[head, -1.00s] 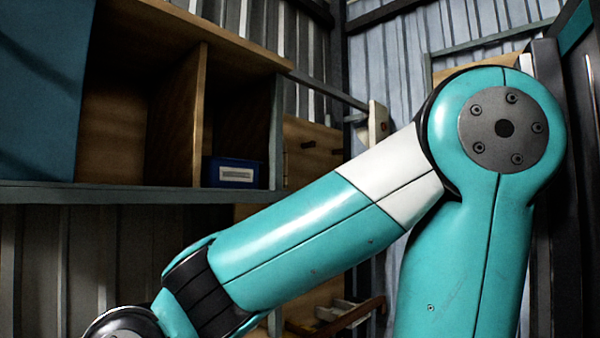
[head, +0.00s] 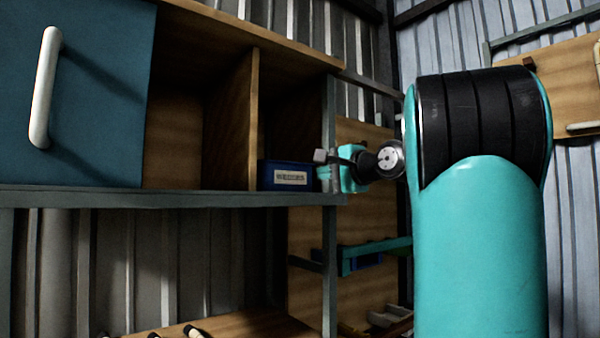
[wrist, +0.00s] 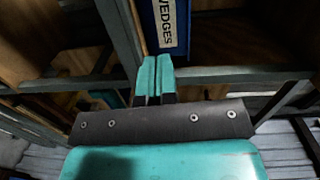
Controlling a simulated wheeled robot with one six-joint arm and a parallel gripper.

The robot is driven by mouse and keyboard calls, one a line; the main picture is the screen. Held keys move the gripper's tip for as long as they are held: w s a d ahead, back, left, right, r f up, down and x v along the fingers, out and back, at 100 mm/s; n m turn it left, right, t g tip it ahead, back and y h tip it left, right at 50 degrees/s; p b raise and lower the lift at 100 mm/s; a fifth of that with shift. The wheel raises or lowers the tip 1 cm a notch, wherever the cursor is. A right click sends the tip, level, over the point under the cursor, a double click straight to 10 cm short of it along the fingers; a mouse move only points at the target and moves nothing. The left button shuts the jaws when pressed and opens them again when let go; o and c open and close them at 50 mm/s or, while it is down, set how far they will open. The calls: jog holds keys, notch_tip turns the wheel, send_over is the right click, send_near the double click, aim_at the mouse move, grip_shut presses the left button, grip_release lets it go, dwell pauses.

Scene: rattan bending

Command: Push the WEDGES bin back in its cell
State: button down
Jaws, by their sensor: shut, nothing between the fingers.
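The WEDGES bin (head: 270,172) is a small blue bin with a white label, in the right-hand cell of the wooden shelf in the head view. Its front is near the shelf's front edge; I cannot tell how far it sticks out. In the wrist view the bin (wrist: 151,30) is at top centre, its label reading WEDGES. My gripper (head: 321,157) is beside the bin's right end, in front of the shelf's right post. In the wrist view my gripper's teal fingers (wrist: 155,62) are together and empty, their tips close to the bin's near edge. Contact cannot be told.
The shelf's grey front rail (head: 180,198) runs below the cells, and a grey post (head: 329,240) stands at its right end. A wooden divider (head: 240,120) borders the bin's cell; the cell to its left looks empty. A blue door (head: 95,110) with a white handle is farther left.

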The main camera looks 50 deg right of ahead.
aim_at(294, 172)
jog(key=shift+m+t+h, duration=0.3)
jog(key=shift+m, duration=0.3)
jog(key=w+d+p, duration=0.1)
jog(key=w+p, duration=0.1)
jog(key=w, duration=0.1)
jog(key=w+d+r+p, duration=0.1)
jog(key=w+d+p, duration=0.1)
jog(key=w, duration=0.1)
jog(key=w+d+r+p, duration=0.1)
jog(key=w+p, duration=0.1)
jog(key=w, duration=0.2)
jog(key=shift+d, duration=0.3)
jog(key=shift+f+p+x, duration=0.2)
jog(key=shift+p+x, duration=0.15)
jog(key=shift+x, duration=0.55)
